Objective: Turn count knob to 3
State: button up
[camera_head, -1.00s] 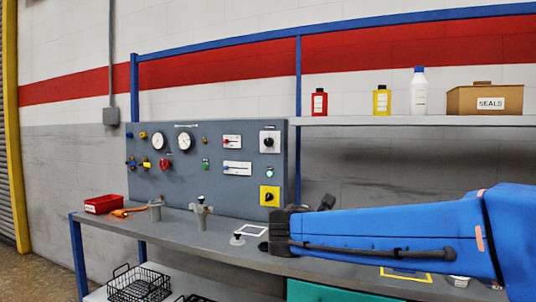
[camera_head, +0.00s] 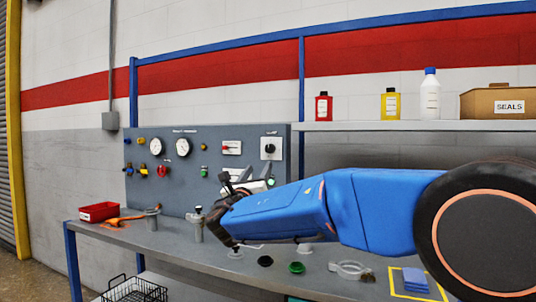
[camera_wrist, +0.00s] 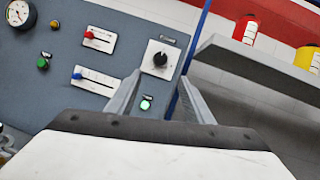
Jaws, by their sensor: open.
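A black round knob (camera_wrist: 160,59) on a square white plate sits at the panel's upper right; I take it for the count knob, but its label and setting are too small to read. It also shows in the head view (camera_head: 270,148). In the wrist view my gripper (camera_wrist: 158,88) is open and empty, its two fingers apart, pointing toward the panel with the knob just beyond and between the fingertips. In the head view my gripper (camera_head: 245,180) is partly behind my arm, in front of the panel's lower right.
The grey panel (camera_head: 215,145) carries gauges, slide levers and a green button (camera_wrist: 145,104). A shelf (camera_head: 400,126) with bottles and a SEALS box (camera_head: 498,104) extends to the right. A red bin (camera_head: 99,211) and metal fittings stand on the bench (camera_head: 180,238) below.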

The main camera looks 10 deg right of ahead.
aim_at(269, 150)
jog(key=x, duration=1.3)
jog(key=shift+w+d, duration=0.1)
jog(key=shift+w, duration=0.05)
jog(key=c, duration=1)
